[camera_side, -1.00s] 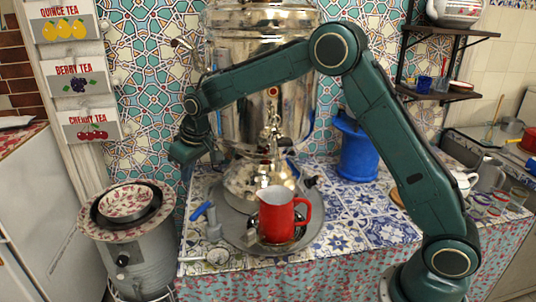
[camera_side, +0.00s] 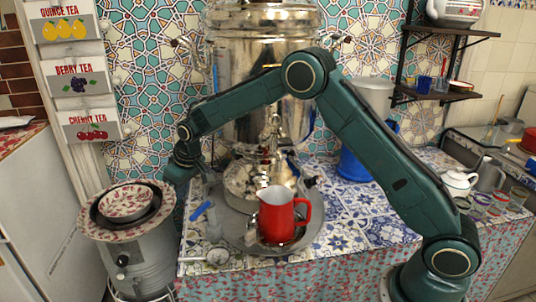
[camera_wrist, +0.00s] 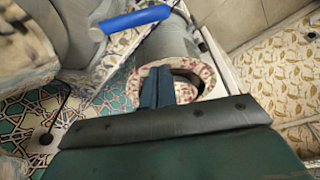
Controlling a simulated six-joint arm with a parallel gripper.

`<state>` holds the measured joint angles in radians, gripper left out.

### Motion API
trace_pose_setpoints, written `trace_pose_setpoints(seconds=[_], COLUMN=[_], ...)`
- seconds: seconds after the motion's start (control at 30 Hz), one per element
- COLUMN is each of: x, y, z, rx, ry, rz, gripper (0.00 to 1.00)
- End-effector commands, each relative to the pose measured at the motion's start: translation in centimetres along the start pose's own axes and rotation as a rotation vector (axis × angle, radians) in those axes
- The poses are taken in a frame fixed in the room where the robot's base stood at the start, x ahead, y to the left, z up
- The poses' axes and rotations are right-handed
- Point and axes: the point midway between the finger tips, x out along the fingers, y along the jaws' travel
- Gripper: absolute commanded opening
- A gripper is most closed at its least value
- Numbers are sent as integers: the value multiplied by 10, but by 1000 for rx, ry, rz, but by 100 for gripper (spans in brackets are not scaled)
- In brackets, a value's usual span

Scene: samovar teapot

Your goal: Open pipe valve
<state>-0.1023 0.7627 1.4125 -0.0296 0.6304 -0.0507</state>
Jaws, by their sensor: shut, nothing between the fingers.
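In the wrist view the blue handle (camera_wrist: 138,20) shows at the top, beyond my fingers. My gripper (camera_side: 178,206) hangs pointing down just left of the handle, apart from it as far as I can tell. In the wrist view my gripper (camera_wrist: 155,72) has its fingers together, with nothing between them.
A red pitcher (camera_side: 278,217) stands on a round metal tray (camera_side: 235,232) right of the valve. The large samovar (camera_side: 240,60) rises behind. A patterned bowl (camera_side: 130,200) sits on a grey canister (camera_side: 140,262) at left.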

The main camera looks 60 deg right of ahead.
Motion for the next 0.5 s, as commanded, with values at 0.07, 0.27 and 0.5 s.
trace_pose_setpoints(seconds=[0.07,0.27,0.5], x=[13,38,49], y=[0,0,0], z=[1,0,6], rx=[0,0,0], ry=[-2,-1,1], rz=[0,0,0], gripper=[0,0,0])
